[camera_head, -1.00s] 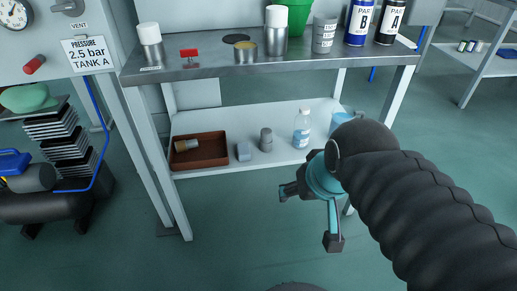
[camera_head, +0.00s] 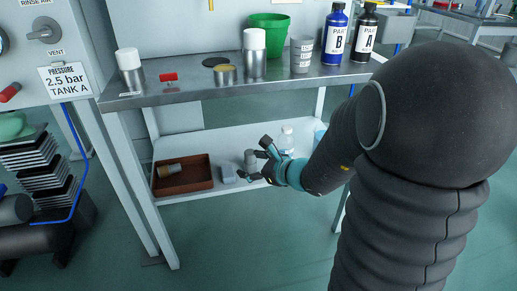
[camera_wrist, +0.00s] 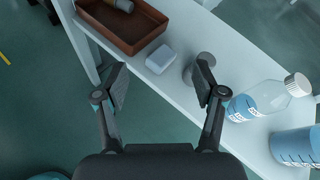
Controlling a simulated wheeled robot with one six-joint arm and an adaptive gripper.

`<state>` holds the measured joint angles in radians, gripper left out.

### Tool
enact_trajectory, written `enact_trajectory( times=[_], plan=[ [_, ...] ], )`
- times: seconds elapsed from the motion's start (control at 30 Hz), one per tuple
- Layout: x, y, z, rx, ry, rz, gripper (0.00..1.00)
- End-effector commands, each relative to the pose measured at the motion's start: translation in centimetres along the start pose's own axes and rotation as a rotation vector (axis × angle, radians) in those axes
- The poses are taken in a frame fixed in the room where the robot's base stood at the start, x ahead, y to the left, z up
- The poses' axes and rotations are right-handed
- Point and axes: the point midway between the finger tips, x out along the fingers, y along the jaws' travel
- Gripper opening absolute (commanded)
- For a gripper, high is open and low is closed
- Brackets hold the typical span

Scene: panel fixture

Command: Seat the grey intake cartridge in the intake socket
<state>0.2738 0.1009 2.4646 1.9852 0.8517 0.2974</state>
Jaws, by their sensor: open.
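A grey cylinder, which looks like the grey intake cartridge (camera_head: 250,157), stands upright on the lower shelf. In the wrist view this cylinder (camera_wrist: 206,59) is partly hidden behind my right-hand finger. My gripper (camera_head: 257,163) is open and empty at the shelf's front edge. In the wrist view the gap between my fingertips (camera_wrist: 160,85) lies left of the cylinder, over the shelf edge. A short open metal cup with a yellowish rim (camera_head: 226,75) stands on the bench top; I cannot tell whether it is the intake socket.
The lower shelf (camera_wrist: 225,45) also holds a brown tray (camera_head: 184,188) with a lying cylinder, a grey block (camera_head: 228,174), a clear bottle (camera_wrist: 262,98) and a blue container (camera_wrist: 296,148). White-capped metal cylinders (camera_head: 254,45), a green pot (camera_head: 269,30) and labelled bottles (camera_head: 335,35) stand above.

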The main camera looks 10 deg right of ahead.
Motion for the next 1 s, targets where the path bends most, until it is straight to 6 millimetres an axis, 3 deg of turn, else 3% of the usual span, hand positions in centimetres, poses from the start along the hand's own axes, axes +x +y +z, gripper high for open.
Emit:
enact_trajectory(
  times=[0.1,0.3,0.57,1.0],
  plan=[
    [0.8,-2.9,-3.2,0.193,0.017,-0.113,0.7],
    [1.0,-5.5,-6.1,0.354,0.028,-0.222,0.7],
    [3.2,-6.2,-6.6,0.374,0.028,-0.234,0.7],
    [10.4,-7.8,-7.0,0.372,0.028,-0.234,0.7]
  ],
)
